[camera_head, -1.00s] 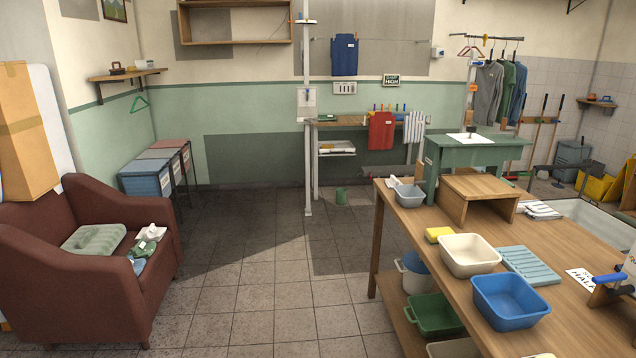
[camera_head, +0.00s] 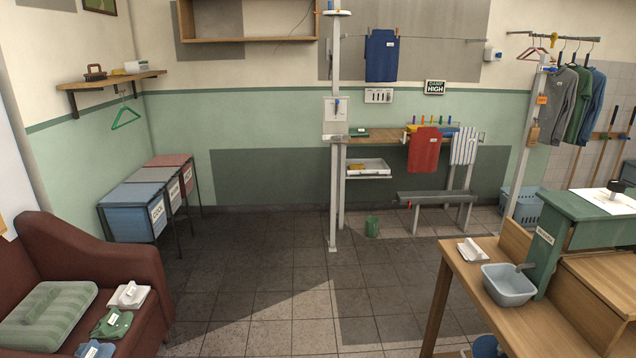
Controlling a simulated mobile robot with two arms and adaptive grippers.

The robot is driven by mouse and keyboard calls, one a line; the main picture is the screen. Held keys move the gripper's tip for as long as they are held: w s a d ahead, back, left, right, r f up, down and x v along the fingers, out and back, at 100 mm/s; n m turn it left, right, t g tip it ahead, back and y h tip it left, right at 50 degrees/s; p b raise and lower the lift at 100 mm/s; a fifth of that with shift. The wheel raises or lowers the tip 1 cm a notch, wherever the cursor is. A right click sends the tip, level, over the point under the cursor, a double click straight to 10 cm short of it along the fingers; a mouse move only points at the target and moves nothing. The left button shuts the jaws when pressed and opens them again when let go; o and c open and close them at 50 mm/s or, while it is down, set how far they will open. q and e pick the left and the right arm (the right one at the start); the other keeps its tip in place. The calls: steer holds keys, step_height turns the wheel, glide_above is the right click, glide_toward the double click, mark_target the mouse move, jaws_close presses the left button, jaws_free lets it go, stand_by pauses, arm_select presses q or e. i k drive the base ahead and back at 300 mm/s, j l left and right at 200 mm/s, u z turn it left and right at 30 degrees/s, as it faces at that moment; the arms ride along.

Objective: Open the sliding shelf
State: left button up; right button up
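A white shallow shelf or tray (camera_head: 367,173) is mounted under the wooden wall counter (camera_head: 384,137) at the back wall, right of a white vertical post. A yellow-brown item lies on it. It looks like the sliding shelf, but I cannot tell how far it is pulled out. Neither of my grippers is in view.
The white post (camera_head: 333,200) reaches the floor. A red armchair (camera_head: 140,270) is at left, a wooden workbench (camera_head: 462,285) at right. The tiled floor (camera_head: 285,285) between is clear.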

mark_target(372, 166)
steer(key=i, duration=1.25)
steer(key=i+z, duration=0.1)
steer(key=i, duration=1.2)
steer(key=i+j, duration=0.15)
steer(key=i, duration=1.1)
